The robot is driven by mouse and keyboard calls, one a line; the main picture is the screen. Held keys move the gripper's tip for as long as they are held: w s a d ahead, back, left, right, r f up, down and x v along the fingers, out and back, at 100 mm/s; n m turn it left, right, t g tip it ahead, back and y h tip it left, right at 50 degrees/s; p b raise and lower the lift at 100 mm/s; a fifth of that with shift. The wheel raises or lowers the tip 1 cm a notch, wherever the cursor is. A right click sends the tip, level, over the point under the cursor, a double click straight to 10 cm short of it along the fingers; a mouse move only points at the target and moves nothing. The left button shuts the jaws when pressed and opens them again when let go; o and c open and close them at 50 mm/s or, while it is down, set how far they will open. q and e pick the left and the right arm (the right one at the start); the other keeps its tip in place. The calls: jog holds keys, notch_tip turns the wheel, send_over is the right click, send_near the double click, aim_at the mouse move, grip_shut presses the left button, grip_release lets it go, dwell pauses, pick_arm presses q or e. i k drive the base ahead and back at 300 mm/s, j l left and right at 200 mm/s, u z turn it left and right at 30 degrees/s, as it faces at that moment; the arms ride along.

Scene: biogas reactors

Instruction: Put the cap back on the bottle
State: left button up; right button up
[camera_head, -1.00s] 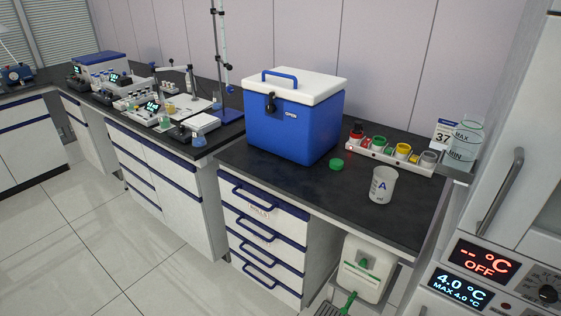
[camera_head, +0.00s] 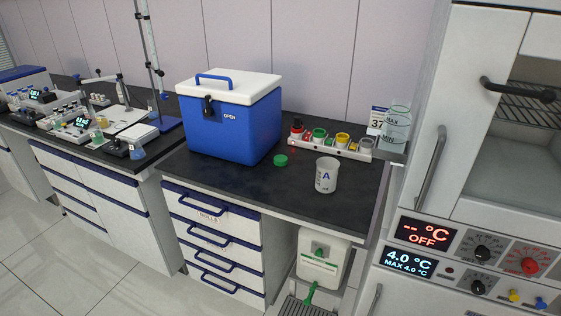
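A small round green cap (camera_head: 280,161) lies on the dark countertop (camera_head: 240,185), just right of the blue cooler box. A whitish open-topped vessel (camera_head: 326,176) marked "A" stands upright to the right of the cap, apart from it. No lid shows on it; I cannot tell if it is the task's bottle. A white rack (camera_head: 358,153) behind them holds several small items with red, green, yellow and grey tops. Neither of my grippers is in view.
The blue cooler box (camera_head: 232,127) with its white lid shut stands left on the counter. A clear container (camera_head: 397,127) stands at the back right. A tall white appliance (camera_head: 405,215) with displays bounds the right side. The counter's front is clear.

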aim_at(397, 123)
jog(key=i+j, duration=0.25)
jog(key=i+j+z, duration=0.15)
jog(key=i+j, duration=0.15)
jog(key=j, duration=0.15)
jog(key=i+j, duration=0.25)
jog(key=j, duration=0.15)
jog(key=i+j+z, duration=0.1)
jog(key=i+j, duration=0.15)
jog(key=j, duration=0.15)
jog(key=i+j+z, duration=0.1)
jog(key=i+j, duration=0.15)
jog(key=j, duration=0.15)
